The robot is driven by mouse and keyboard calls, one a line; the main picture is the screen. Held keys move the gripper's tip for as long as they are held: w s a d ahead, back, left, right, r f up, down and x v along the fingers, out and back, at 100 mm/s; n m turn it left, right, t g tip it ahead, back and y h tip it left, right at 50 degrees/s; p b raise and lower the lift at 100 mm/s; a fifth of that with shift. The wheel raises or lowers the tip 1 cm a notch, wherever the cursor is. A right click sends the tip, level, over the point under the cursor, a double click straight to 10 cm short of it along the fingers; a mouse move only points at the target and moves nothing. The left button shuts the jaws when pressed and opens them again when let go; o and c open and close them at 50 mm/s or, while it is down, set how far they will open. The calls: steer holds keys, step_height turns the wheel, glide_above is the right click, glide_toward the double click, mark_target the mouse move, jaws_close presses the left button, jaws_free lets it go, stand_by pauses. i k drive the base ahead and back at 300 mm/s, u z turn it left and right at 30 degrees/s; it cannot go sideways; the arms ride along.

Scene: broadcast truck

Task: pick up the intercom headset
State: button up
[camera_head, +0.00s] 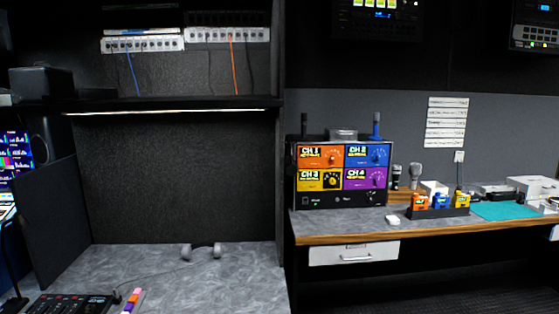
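A grey headset (216,250) with rounded ear cups lies on the grey marbled desk (190,285) in the left half of the view, towards the desk's back wall. It looks like the intercom headset; fine details are too small to tell. Nothing covers it. My gripper is not in view.
A control panel (70,304) and coloured blocks (132,300) sit at the desk's front left. A dark panel (52,222) stands at its left. A shelf (180,102) hangs above, and a divider (282,180) stands to the right. The desk around the headset is clear.

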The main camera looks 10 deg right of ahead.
mark_target(291, 169)
steer(key=u, duration=1.65)
steer(key=k, duration=0.1)
steer(key=z, duration=3.55)
steer(key=i, duration=2.1)
steer(key=z, duration=0.05)
